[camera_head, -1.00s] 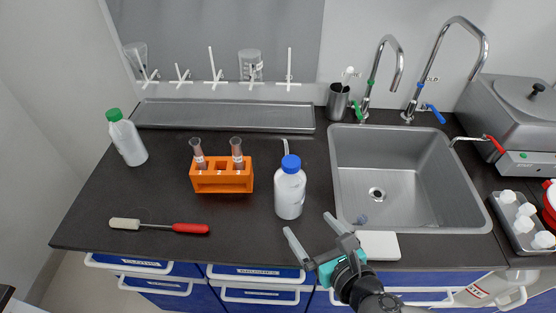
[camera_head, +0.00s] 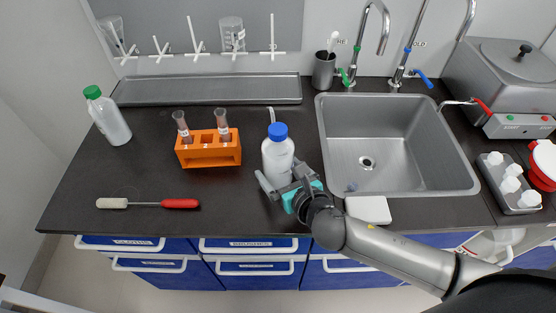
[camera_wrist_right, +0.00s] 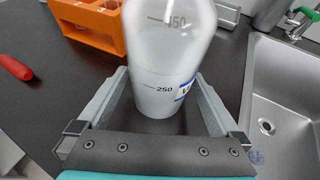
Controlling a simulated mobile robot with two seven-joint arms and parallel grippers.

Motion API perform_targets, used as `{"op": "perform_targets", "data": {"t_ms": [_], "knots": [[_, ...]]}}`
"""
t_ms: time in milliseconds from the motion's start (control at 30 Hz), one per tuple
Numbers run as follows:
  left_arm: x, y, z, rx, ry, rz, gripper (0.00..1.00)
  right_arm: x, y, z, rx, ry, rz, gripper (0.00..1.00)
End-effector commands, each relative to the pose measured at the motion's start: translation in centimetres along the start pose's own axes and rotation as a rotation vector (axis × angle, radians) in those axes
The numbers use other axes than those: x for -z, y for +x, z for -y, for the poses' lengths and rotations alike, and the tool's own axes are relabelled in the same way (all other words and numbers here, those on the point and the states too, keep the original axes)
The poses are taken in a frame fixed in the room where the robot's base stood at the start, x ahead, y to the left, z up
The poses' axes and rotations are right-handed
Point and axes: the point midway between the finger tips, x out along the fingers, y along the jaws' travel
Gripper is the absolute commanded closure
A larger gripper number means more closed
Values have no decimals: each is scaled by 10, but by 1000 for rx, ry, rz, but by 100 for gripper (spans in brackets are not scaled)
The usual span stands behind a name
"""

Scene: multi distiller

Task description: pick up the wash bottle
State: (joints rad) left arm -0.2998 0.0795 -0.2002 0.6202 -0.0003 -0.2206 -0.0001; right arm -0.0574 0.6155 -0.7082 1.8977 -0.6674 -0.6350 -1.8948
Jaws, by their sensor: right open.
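The wash bottle (camera_head: 277,158) is white with a blue cap and a thin spout, and stands upright on the dark counter left of the sink. My right gripper (camera_head: 278,180) is open at the bottle's front, low on its body. In the right wrist view the bottle (camera_wrist_right: 168,60) stands between the two open fingers of the gripper (camera_wrist_right: 160,108), one on each side. I cannot tell whether the fingers touch it. My left gripper is not in view.
An orange rack (camera_head: 208,150) with test tubes stands left of the bottle. A green-capped bottle (camera_head: 108,117) is farther left. A red-handled brush (camera_head: 150,203) lies near the front edge. The sink (camera_head: 395,145) and a white block (camera_head: 368,209) are to the right.

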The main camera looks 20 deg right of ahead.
Motion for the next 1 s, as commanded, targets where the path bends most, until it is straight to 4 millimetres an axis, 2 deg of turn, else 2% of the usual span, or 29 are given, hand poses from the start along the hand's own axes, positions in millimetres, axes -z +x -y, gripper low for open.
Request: {"op": "perform_targets", "data": {"t_ms": [100, 300, 600, 1000], "knots": [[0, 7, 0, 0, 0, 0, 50, 0, 20, 0, 1, 2, 3, 0], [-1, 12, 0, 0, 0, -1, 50, 0, 41, 0, 0, 0, 1, 0], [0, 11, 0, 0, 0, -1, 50, -1, 44, 0, -1, 0, 0, 1], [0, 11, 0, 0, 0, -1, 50, -2, 43, 0, -1, 0, 3, 44]]}}
